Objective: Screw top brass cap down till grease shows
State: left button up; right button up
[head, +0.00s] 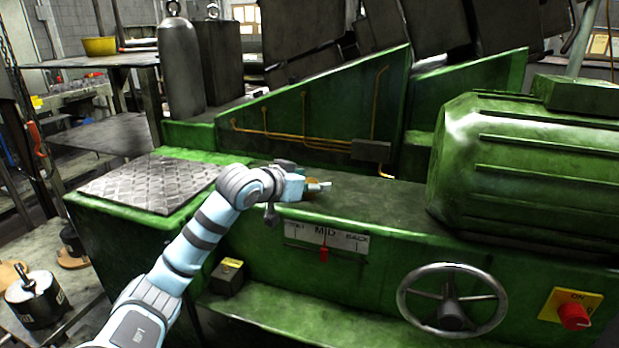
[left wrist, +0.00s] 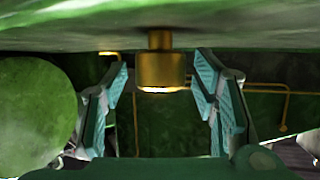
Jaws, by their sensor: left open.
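The brass cap (left wrist: 161,72) sits on a thinner brass stem and shows between my fingers in the left wrist view, where the scene appears upside down. A pale, bright edge shows at the cap's end; I cannot tell whether it is grease or glare. My left gripper (left wrist: 161,100) is open, with one teal-padded finger on each side of the cap and visible gaps to it. In the head view the left gripper (head: 313,183) is low over the green machine's top ledge and mostly hides the cap. My right gripper is not in view.
The ribbed green motor housing (head: 530,170) stands to the right on the ledge. A sloped green guard with copper pipes (head: 290,137) rises behind. A handwheel (head: 452,300), a red knob (head: 574,316) and a FRONT-MID-BACK scale (head: 325,238) are on the front face.

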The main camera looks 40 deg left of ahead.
pick_arm(q)
jog(key=shift+c, duration=0.3)
jog(key=c, duration=1.1)
